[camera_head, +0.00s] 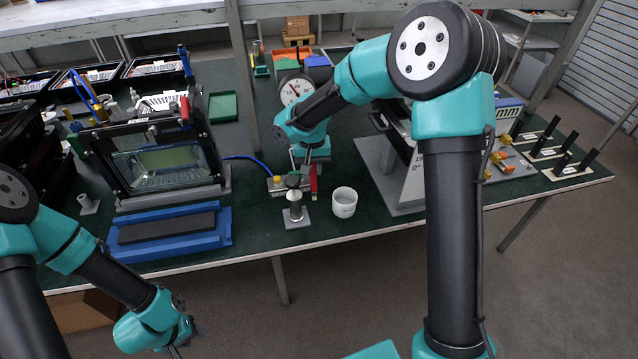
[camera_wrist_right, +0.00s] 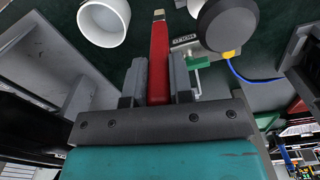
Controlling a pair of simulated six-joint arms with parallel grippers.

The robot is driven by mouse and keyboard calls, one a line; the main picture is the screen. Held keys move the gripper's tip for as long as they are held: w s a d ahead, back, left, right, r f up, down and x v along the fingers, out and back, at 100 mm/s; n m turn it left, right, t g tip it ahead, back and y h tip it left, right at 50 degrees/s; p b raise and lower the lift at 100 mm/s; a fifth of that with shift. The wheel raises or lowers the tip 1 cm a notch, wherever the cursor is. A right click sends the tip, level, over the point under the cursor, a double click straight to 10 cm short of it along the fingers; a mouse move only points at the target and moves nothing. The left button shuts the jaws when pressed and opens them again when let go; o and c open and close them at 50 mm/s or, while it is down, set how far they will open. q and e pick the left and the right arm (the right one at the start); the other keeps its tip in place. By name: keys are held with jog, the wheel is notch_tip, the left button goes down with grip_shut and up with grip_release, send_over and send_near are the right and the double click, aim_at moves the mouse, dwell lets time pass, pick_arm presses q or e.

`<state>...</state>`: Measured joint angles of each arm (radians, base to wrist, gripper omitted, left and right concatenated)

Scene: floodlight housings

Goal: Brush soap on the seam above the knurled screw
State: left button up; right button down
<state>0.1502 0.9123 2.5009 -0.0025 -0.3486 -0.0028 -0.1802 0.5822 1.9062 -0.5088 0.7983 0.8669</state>
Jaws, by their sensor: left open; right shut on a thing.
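My right gripper (camera_head: 310,158) is shut on a red-handled brush (camera_wrist_right: 158,55) with a small pale tip. The brush also shows as a red strip in the head view (camera_head: 314,178), pointing down over the bench. A white cup (camera_head: 344,202) stands just to its right; it also shows in the wrist view (camera_wrist_right: 104,20). A black housing with a glass front (camera_head: 160,165) stands upright at the left, in a frame with a red handle. I cannot make out the knurled screw or the seam. My left gripper (camera_head: 178,345) is open and empty, in front of the bench's edge.
A dark-topped post on a grey plate (camera_head: 296,215) stands left of the cup. A blue tray with a black pad (camera_head: 170,231) lies before the housing. A dial gauge (camera_head: 294,89) and a blue hose (camera_head: 250,160) are behind. A grey sloped stand (camera_head: 400,170) is at the right.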

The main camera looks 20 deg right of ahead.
jog(key=d+r+g+h, duration=0.2)
jog(key=d+h, duration=0.1)
jog(key=d, duration=0.3)
jog(key=shift+s+r, duration=0.25)
jog(key=shift+f, duration=0.1)
jog(key=shift+f, duration=3.5)
dwell(0.5)
jog(key=shift+r, duration=0.15)
notch_tip(320, 180, up, 7)
dwell(0.9)
dwell(0.4)
